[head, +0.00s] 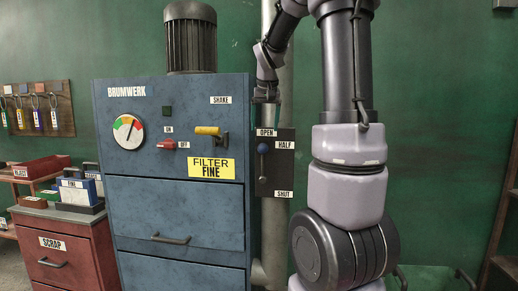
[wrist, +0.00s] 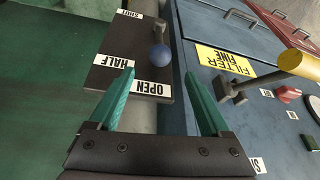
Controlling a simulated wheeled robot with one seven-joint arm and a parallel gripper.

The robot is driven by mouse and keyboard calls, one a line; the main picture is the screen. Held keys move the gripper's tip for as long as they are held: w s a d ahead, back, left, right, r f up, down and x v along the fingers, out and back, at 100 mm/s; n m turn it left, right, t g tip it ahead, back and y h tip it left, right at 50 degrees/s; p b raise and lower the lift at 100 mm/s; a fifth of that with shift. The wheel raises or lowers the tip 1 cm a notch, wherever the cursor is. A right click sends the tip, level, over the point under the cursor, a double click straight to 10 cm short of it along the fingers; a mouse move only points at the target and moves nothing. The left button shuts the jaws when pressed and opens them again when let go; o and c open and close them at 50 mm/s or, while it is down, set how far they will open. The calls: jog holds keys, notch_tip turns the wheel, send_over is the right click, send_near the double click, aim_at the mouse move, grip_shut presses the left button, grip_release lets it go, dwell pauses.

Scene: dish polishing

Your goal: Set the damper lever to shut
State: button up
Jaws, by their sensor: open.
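The damper lever has a blue ball knob (head: 263,148) on a thin rod and stands on a dark plate (head: 286,170) beside the blue cabinet. The plate carries the labels OPEN at the top, HALF at the upper right and SHUT at the lower right. The lever points up, with its knob just below OPEN. In the wrist view, which is upside down, the blue knob (wrist: 160,57) shows beyond the OPEN label (wrist: 148,88). My gripper (head: 267,107) is above the plate. Its teal fingers are apart and empty, with the knob in line between them.
The blue cabinet (head: 180,215) stands left of the plate, with a yellow-handled SHAKE lever (head: 208,131) and a red ON/OFF handle (head: 168,144). A vertical pipe (head: 275,230) runs behind the plate. A red SCRAP cabinet (head: 68,265) stands farther left.

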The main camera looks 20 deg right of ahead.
aim_at(263, 144)
jog(key=x, duration=1)
jog(key=shift+w+f, duration=0.1)
jog(key=shift+f, duration=0.2)
grip_shut()
